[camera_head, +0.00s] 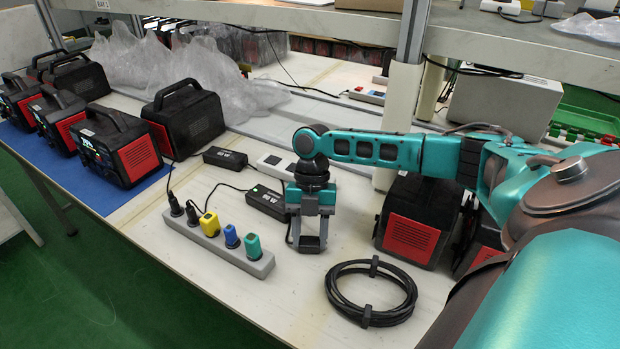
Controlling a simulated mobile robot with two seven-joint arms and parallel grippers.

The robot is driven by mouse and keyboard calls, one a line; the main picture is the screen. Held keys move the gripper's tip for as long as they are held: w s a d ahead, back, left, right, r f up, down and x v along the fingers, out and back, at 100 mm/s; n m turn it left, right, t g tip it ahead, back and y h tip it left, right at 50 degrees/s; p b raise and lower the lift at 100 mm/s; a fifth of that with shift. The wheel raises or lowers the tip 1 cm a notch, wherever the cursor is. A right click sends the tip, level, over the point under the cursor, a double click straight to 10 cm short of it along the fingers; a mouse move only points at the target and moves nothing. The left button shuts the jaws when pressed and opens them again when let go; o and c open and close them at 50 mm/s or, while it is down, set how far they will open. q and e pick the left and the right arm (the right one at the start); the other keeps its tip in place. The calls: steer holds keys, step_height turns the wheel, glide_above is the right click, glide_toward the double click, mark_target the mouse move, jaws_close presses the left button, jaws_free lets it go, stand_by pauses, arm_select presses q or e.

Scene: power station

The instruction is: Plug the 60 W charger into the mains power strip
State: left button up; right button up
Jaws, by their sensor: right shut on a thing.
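The grey power strip (228,250) lies near the table's front edge. Two black plugs (183,211) sit at its left end, then a yellow (209,223), a blue (232,236) and a green plug (253,246). Two black chargers with white labels lie behind it: a near one (266,202) and a far one (225,158). Their small wattage figures are hard to read. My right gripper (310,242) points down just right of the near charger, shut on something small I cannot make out. A thin dark cable runs beside it. My left gripper is out of view.
A coiled black cable (370,292) lies in front right. Black-and-red power units stand at left (118,150) and behind my right arm (412,222). A shelf (520,50) hangs over the back. Bare tabletop lies between strip and coil.

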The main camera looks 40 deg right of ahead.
steer(key=o, duration=1)
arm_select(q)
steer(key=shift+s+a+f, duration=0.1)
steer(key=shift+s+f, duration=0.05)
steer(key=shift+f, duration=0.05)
arm_select(e)
steer(key=shift+o, duration=0.3)
arm_select(q)
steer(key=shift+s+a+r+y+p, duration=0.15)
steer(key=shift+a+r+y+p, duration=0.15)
steer(key=shift+p, duration=0.25)
arm_select(e)
steer(key=v, duration=1.3)
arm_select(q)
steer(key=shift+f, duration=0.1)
